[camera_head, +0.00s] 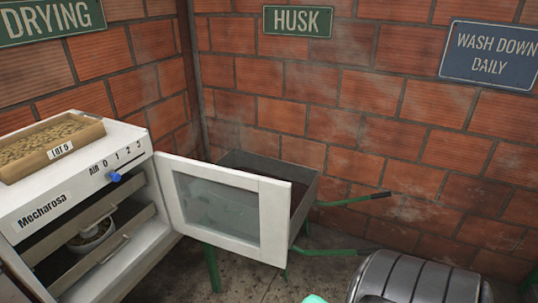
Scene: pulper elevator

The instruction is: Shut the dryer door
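The white dryer (60,205), labelled Mecharosa, stands at the left. Its door (228,209), a white frame with a glass pane, is open and swung out to the right of the dryer's front. The front opening is uncovered and shows shelf rails and a pale bowl (92,236) with dark contents inside. A blue knob (115,177) sits on the front panel beside the marks 0 to 3. Neither of my grippers can be made out in the view.
A wooden tray of beans (50,147) lies on top of the dryer. A grey wheelbarrow (305,185) with green handles stands behind the door, against the brick wall. A grey ribbed rounded object (415,280) and a small teal piece (314,299) show at the bottom edge.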

